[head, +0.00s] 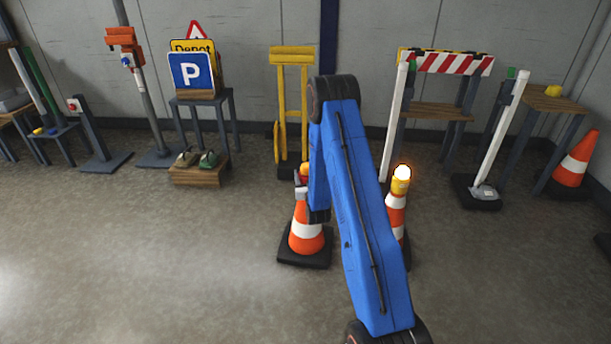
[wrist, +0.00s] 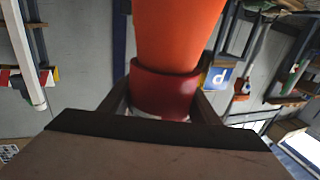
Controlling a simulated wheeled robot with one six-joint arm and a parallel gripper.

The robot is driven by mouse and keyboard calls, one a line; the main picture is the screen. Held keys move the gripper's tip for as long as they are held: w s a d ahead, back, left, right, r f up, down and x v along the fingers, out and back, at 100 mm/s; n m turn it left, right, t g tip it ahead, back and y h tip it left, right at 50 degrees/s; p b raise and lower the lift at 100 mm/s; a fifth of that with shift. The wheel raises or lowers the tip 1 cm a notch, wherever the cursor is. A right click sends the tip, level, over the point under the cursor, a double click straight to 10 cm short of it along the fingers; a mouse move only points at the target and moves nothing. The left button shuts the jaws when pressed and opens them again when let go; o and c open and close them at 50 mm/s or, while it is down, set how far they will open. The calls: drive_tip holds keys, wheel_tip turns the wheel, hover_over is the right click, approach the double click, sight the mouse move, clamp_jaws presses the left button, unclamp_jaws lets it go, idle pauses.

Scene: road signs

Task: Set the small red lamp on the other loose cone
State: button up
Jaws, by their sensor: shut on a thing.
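The small red lamp (wrist: 165,92) shows in the wrist view as a dark red body between my gripper's fingers (wrist: 160,105). My gripper is shut on it. The wrist picture is upside down, and the orange tip of a cone (wrist: 180,30) fills its top, lined up with the lamp and seeming to meet it. In the head view this orange and white cone (head: 307,240) stands upright left of my blue arm, with the lamp (head: 305,171) at its top. My arm partly hides both. I cannot tell whether the lamp is fully seated.
A second cone (head: 396,215), right of my arm, carries a lit yellow lamp (head: 401,180). Another cone (head: 575,165) stands far right. The front left floor is clear.

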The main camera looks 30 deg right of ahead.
drive_tip(key=shift+f, duration=0.1)
drive_tip(key=o, duration=1.3)
drive_tip(key=shift+o, duration=0.2)
drive_tip(key=shift+s, duration=0.15)
drive_tip(key=v, duration=1.7)
drive_tip(key=shift+a, duration=0.2)
